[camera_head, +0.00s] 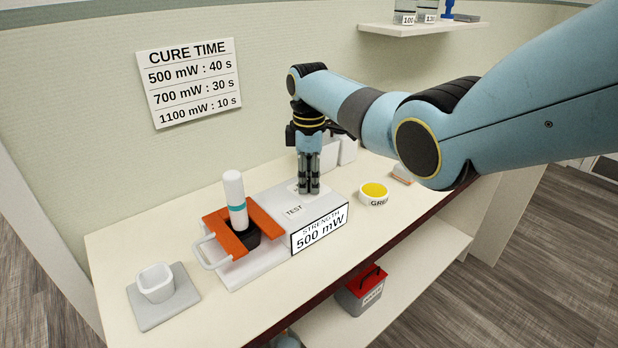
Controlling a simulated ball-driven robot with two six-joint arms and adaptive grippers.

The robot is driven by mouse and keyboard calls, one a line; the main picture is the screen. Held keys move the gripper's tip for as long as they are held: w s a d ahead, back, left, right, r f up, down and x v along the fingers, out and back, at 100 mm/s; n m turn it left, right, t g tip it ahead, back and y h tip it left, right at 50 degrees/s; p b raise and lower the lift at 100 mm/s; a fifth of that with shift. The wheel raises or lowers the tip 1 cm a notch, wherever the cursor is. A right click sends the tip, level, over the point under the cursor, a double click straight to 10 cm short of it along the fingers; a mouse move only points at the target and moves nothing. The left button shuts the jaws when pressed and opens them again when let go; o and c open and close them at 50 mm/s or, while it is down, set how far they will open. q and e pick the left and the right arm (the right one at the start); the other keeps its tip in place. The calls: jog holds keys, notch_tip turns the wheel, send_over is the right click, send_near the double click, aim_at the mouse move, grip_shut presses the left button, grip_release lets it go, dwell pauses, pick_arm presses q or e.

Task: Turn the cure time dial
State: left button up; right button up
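My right gripper (309,189) points straight down over the right part of a white device (275,246), its fingertips at or just above the top face. The fingers look close together, but whether they are shut on something is unclear. No dial shows; the gripper covers the spot beside a "TEST" label (294,210). The device's front plate (320,230) reads "STRENGTH 500 mW". A wall sign (188,82) headed "CURE TIME" lists 500 mW : 40 s, 700 mW : 30 s and 1100 mW : 10 s. My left gripper is not in view.
A white handpiece (234,188) stands upright in a black holder by an orange shield (262,215) on the device. A white cup (155,282) stands on a grey pad at left. A yellow-topped round container (374,191) stands right. A red-and-grey box (362,292) is on the lower shelf.

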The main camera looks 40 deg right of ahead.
grip_shut()
jog(key=m+p, duration=0.2)
jog(key=m, duration=0.1)
jog(key=shift+r+m, duration=0.1)
jog(key=shift+m, duration=0.2)
jog(key=m+p, duration=0.1)
jog(key=m, duration=0.2)
jog(key=m+p, duration=0.1)
jog(key=m, duration=0.4)
jog(key=shift+p, duration=0.3)
jog(key=m, duration=0.4)
jog(key=shift+m+p, duration=0.3)
